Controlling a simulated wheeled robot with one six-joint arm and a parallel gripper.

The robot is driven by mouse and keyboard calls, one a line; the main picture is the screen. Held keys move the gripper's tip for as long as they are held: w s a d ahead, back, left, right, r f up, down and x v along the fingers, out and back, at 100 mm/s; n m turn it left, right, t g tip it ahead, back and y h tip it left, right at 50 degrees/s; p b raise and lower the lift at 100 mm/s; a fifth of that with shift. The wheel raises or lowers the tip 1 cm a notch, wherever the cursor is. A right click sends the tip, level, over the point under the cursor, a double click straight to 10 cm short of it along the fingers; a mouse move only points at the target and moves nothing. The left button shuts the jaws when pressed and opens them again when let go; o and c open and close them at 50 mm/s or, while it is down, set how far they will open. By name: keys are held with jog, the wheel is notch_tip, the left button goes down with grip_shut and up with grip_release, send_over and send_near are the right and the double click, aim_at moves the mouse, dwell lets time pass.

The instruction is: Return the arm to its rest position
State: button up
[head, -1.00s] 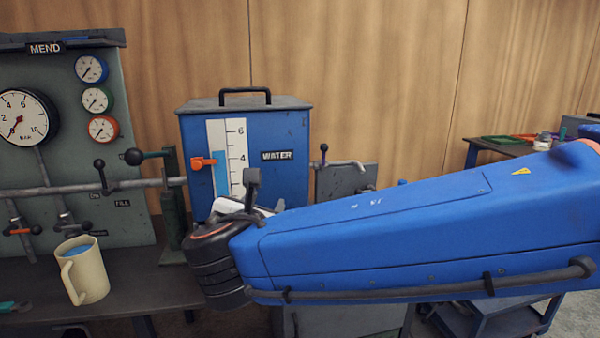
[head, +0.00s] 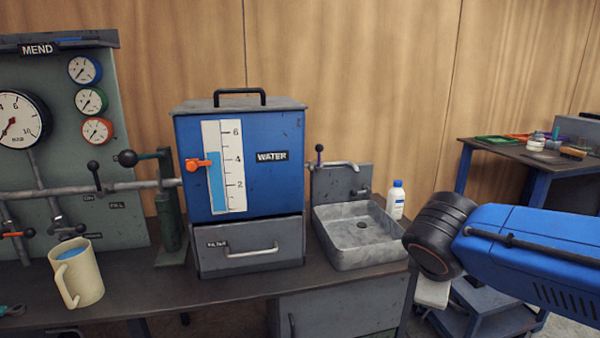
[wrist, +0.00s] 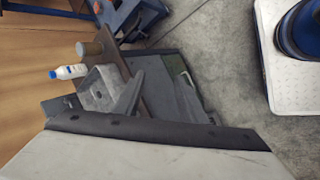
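My blue arm (head: 535,250) reaches in from the right edge of the head view. Its black ribbed joint (head: 435,240) is in front of the bench's right end, to the right of the sink. A small pale part shows below that joint. My gripper's fingertips are not clear in the head view. In the wrist view a pale body with a dark edge fills the bottom, close to the camera, and I cannot make out two separate fingers or anything held.
The bench carries a cream mug (head: 77,275) of blue liquid, a blue water tank (head: 270,190), a grey sink (head: 355,238) and a white bottle (head: 396,200). The sink (wrist: 98,90) and bottle (wrist: 68,72) show in the wrist view. A side table (head: 520,155) stands at right.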

jog(key=s+d+f+m+g+y, duration=0.1)
jog(key=s+f+m, duration=0.4)
jog(key=s+m, duration=0.5)
jog(key=d+m+y, duration=0.1)
jog(key=m+y, duration=0.1)
jog(key=shift+d+f+y, duration=0.15)
jog(key=shift+d+y, duration=0.05)
jog(key=shift+y, duration=0.1)
dwell(1.5)
